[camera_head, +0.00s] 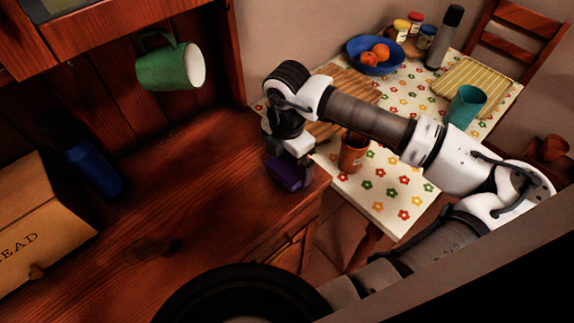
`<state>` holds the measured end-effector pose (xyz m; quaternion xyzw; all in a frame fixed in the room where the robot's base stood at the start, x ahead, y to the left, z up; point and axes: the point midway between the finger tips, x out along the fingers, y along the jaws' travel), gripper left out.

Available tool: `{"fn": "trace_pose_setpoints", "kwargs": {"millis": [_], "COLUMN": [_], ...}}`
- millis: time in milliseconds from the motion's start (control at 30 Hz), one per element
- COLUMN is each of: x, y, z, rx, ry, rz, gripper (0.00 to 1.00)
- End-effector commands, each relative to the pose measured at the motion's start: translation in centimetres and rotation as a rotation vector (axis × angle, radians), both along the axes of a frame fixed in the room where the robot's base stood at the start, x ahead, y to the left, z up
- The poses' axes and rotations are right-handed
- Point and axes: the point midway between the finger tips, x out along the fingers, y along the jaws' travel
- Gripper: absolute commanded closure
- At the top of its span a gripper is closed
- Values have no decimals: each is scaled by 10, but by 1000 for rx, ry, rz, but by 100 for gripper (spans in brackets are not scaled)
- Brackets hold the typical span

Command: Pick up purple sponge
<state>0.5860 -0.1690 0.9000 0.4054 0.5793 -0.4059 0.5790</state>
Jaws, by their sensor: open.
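The purple sponge (287,175) is on the dark wooden counter (190,200), close to its right edge. My gripper (289,161) points down directly over the sponge, and its jaws are open. The gripper hides the upper part of the sponge. I cannot tell from this view whether the fingers touch the sponge or straddle it.
A blue cylinder (94,168) and a bread box (40,225) stand left on the counter. A green mug (170,66) hangs above. Beyond my arm, a flowered table (385,205) holds a brown cup (353,153), a teal cup (466,106) and a blue bowl (362,61). The counter's middle is clear.

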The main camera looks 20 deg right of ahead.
Motion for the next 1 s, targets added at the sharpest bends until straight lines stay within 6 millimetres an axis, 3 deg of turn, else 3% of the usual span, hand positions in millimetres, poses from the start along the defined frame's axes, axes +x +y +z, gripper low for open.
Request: {"fn": "trace_pose_setpoints", "kwargs": {"millis": [200,433,733,1000], "x": [0,0,0,0], "y": [1,1,1,0], "z": [-22,-25,-25,-23], "rx": [1,-1,0,-1], "ry": [0,-1,-1,-1], "rz": [0,-1,-1,-1], "gripper": [0,0,38,40]}}
